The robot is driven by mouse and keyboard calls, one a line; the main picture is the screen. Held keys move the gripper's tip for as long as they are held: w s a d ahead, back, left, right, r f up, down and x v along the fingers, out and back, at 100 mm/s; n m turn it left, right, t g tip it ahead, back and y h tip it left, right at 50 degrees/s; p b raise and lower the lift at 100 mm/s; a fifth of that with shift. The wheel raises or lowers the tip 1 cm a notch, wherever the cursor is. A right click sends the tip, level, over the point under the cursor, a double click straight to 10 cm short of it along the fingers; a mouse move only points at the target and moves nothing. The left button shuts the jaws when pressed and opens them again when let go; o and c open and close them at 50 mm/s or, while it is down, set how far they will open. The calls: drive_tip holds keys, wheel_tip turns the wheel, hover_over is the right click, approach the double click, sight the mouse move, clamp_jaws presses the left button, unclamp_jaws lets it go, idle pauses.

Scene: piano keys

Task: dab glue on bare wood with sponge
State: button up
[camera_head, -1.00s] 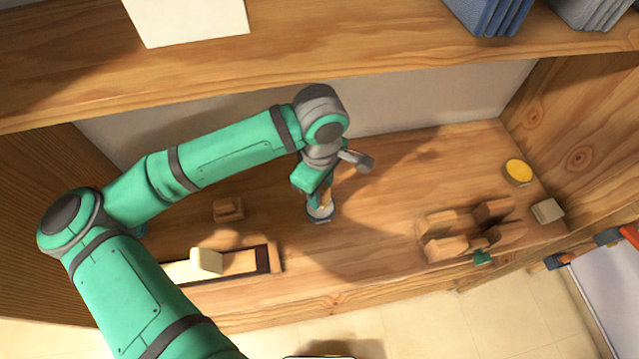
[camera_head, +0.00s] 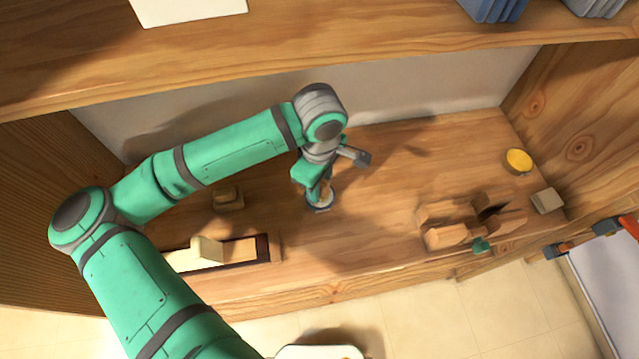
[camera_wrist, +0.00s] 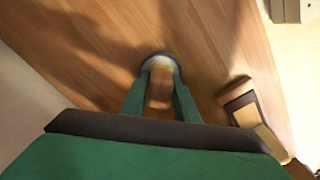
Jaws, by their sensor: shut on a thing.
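My gripper (camera_head: 321,194) points down at a small round dish with a blue rim (camera_head: 319,208), which stands on the wooden bench. It is shut on a small brownish piece, seemingly the sponge (camera_wrist: 159,92), between the green fingers in the wrist view. The sponge's lower end is at or in the dish (camera_wrist: 160,60); I cannot tell whether it touches the contents. A long piano key piece (camera_head: 238,250) lies at the bench's front left. It has a pale strip, a brown bare-wood part and a dark end. A cream block (camera_head: 207,249) stands on it.
A small wooden block (camera_head: 228,199) sits behind the key piece. Wooden tool pieces (camera_head: 447,236), a yellow round tin (camera_head: 518,160) and a grey-beige block (camera_head: 547,201) are at the right. A shelf (camera_head: 350,55) overhangs the back.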

drive_tip(key=shift+f, duration=0.55)
idle(1.2)
drive_tip(key=shift+s, duration=0.1)
idle(0.3)
drive_tip(key=shift+r, duration=3.55)
